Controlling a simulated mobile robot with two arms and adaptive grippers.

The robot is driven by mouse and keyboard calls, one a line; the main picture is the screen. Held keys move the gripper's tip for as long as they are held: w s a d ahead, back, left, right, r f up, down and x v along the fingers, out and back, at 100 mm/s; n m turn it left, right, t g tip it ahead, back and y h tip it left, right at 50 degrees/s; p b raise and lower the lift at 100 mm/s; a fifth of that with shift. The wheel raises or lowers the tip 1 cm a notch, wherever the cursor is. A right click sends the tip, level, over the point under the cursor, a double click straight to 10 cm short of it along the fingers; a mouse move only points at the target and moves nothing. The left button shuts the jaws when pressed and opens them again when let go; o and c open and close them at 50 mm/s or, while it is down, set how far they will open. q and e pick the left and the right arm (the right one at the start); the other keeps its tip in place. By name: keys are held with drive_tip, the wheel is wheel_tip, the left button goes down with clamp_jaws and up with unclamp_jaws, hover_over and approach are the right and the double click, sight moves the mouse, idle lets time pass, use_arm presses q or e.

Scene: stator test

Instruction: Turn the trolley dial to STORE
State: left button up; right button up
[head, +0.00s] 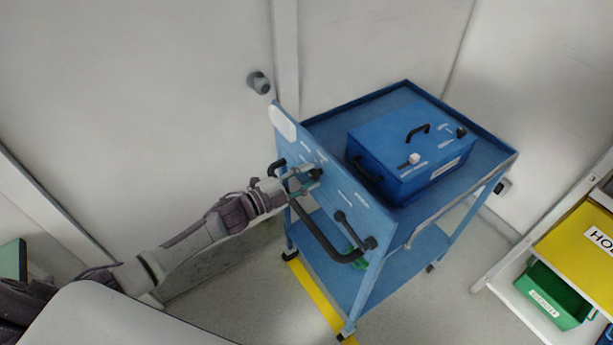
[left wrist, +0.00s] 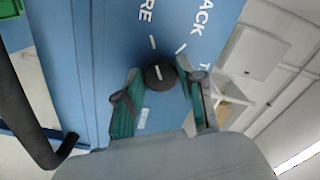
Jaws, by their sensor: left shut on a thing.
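The trolley's blue end panel (head: 345,200) carries a black round dial (left wrist: 160,75), which also shows small and dark in the head view (head: 316,173). My left gripper (left wrist: 157,82) is shut on the dial, one green-padded finger on each side; it also shows in the head view (head: 308,181). The dial's short white line points roughly at the tick under lettering ending in "RE" (left wrist: 147,12). Another tick leads toward lettering ending in "ACK" (left wrist: 200,15). The rest of both words is cut off. My right gripper is not in view.
A black push handle (head: 318,235) stands out from the panel close to my left gripper. A blue box (head: 405,155) sits on the trolley top. A shelf with a green bin (head: 553,297) stands at right. A grey door knob (head: 259,82) is behind.

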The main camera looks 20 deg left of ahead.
use_arm(q)
drive_tip(key=o, duration=1.1)
drive_tip(key=v, duration=1.2)
drive_tip(key=shift+a, duration=0.1)
